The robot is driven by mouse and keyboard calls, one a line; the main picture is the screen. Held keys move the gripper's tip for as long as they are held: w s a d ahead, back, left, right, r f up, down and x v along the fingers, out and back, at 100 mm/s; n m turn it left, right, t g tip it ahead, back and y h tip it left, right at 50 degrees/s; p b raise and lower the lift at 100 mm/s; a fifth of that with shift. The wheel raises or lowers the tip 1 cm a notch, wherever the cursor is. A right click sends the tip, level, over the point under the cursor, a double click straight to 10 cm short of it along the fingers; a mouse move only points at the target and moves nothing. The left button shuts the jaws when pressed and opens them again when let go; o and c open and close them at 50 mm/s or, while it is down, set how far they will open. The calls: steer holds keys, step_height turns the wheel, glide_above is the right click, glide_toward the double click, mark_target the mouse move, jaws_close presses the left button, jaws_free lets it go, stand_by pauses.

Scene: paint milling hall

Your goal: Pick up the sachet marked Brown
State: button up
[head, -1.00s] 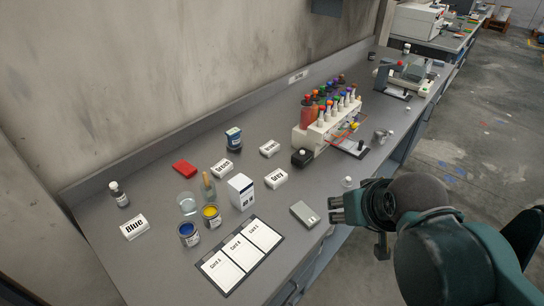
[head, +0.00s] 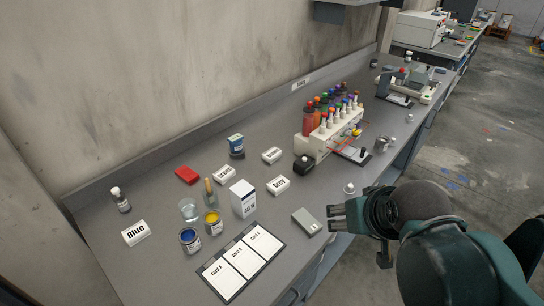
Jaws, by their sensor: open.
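Several white sachets with black lettering lie on the grey bench in the head view. One at the left reads Blue (head: 136,232) and one near the middle reads Grey (head: 278,185). Two more, the sachet behind the white box (head: 224,175) and the sachet farther back (head: 271,155), have print too small to read surely. I cannot tell which is marked Brown. My gripper (head: 337,217) is open and empty at the bench's front edge, right of the sachets and apart from them all.
A white box (head: 243,198), a blue paint tin (head: 190,240), a yellow paint tin (head: 213,223), a glass beaker (head: 188,209) and a red item (head: 187,175) stand among the sachets. A card board (head: 274,231) and a grey device (head: 307,221) lie in front. A bottle rack (head: 312,145) stands behind.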

steer(key=shift+w+r, duration=0.1)
steer(key=w+a+r+m+g+h+p, duration=0.1)
steer(key=w+a+r+m+p, duration=0.15)
steer(key=w, duration=1.05)
steer(key=w+a+r+m+g+p, duration=0.2)
steer(key=w+a+r+p, duration=0.15)
steer(key=w, duration=0.95)
steer(key=w+a+f+m+p, duration=0.1)
steer(key=w+a+f, duration=0.3)
steer(key=w+f, duration=0.1)
steer(key=w+a+f+m+h+p, duration=0.1)
steer(key=w+a+f, duration=0.3)
steer(key=w, duration=0.4)
steer(key=w+a+f+m+g+h+p, duration=0.1)
steer(key=w+a+f+m+p, duration=0.1)
steer(key=w+a+f, duration=0.3)
steer(key=shift+w+f+m+p, duration=0.15)
steer(key=shift+w+f+p, duration=0.15)
steer(key=shift+w, duration=0.35)
steer(key=shift+w+f+m+p, duration=0.1)
steer(key=shift+w+f+p, duration=0.15)
steer(key=shift+w, duration=0.35)
steer(key=shift+w+a+f, duration=0.2)
steer(key=shift+a+f, duration=0.05)
steer(key=shift+f, duration=0.15)
